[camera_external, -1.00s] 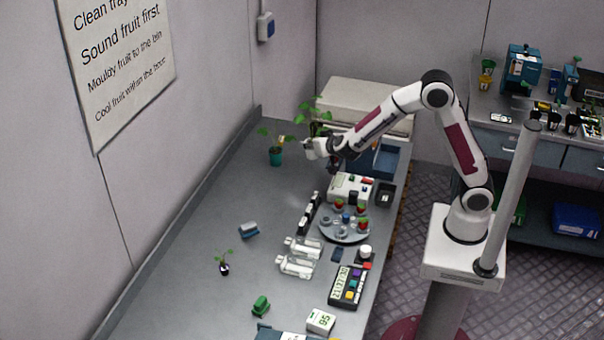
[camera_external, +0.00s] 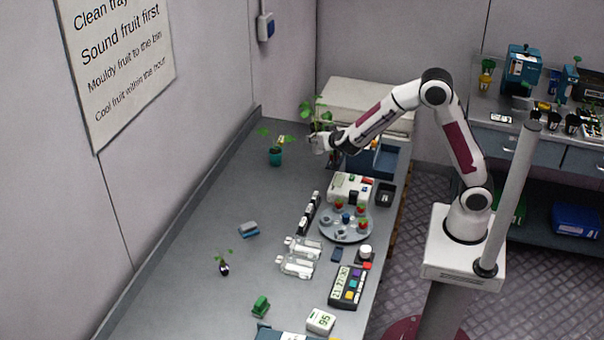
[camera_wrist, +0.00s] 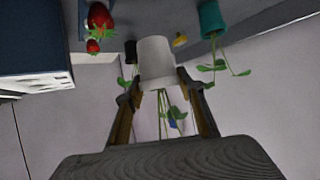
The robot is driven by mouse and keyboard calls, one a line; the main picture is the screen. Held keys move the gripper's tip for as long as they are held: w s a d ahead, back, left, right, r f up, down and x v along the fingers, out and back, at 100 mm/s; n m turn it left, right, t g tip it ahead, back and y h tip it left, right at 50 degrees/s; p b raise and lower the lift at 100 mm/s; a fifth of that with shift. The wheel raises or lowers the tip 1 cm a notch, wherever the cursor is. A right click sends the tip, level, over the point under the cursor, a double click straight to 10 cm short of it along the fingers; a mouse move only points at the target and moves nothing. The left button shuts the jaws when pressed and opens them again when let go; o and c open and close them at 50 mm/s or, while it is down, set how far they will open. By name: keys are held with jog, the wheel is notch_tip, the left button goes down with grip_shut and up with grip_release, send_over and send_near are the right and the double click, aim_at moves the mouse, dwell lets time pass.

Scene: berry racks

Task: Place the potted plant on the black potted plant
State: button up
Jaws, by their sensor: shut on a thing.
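My gripper (camera_wrist: 163,100) is shut on a white pot (camera_wrist: 155,60) with a green plant in it. The pot sits between both fingers, and its leaves and stems (camera_wrist: 172,115) show between them in the wrist view. In the external view my gripper (camera_external: 329,143) is over the far end of the bench, with green leaves (camera_external: 314,110) around it. A small black pot (camera_wrist: 131,52) shows just beside the white pot in the wrist view, partly hidden. A small dark potted plant (camera_external: 224,268) stands apart on the near left of the bench.
A teal potted plant (camera_external: 276,158) stands left of my gripper; it also shows in the wrist view (camera_wrist: 211,18). A blue tray (camera_external: 382,161) and a white device (camera_external: 350,184) are to the right. Red berries (camera_wrist: 100,18) show in the wrist view. The bench's left middle is mostly clear.

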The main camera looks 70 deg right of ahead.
jog(key=d+r+m+g+h, duration=0.1)
jog(key=d+m+g, duration=0.1)
jog(key=d, duration=0.9)
notch_tip(320, 180, up, 6)
jog(key=n+t+y, duration=0.3)
jog(key=n, duration=0.1)
send_over(316, 125)
jog(key=shift+s+r, duration=0.1)
jog(key=shift+r, duration=0.05)
jog(key=shift+f, duration=2.95)
jog(key=shift+f, duration=2.1)
